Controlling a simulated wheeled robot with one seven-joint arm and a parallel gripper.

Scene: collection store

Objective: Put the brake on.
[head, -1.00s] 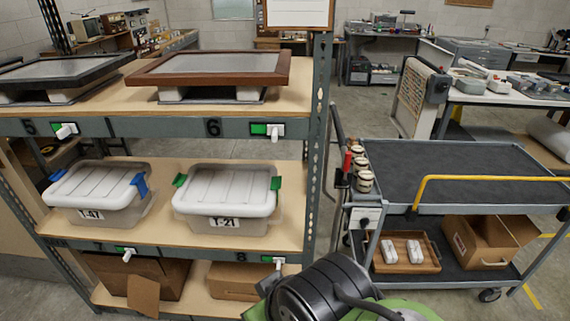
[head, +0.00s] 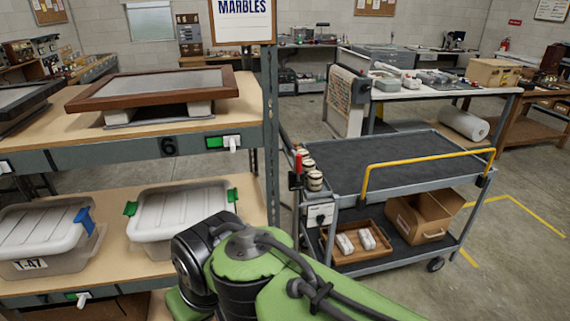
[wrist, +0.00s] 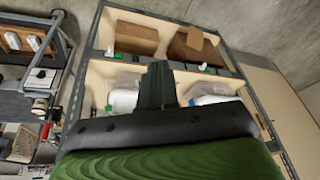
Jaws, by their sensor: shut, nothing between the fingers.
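The grey cart (head: 425,193) with a yellow rail stands right of the shelving. A red-topped upright lever (head: 297,170) is at its near left end, beside several jars. Below the jars is a white plate with a dark knob (head: 320,215). I cannot tell from its look whether the brake is on. In the wrist view, the red lever (wrist: 46,130) shows at the left edge. My gripper (wrist: 158,75) is shut and empty in the wrist view, pointing toward the shelving and apart from the cart. In the head view my arm hides it.
The shelving (head: 270,130) with framed cases and lidded bins (head: 180,215) stands close on the left. The cart's lower shelf holds a wooden tray (head: 365,255) and an open cardboard box (head: 420,218). Workbenches stand behind. The floor (head: 505,260) right of the cart is clear.

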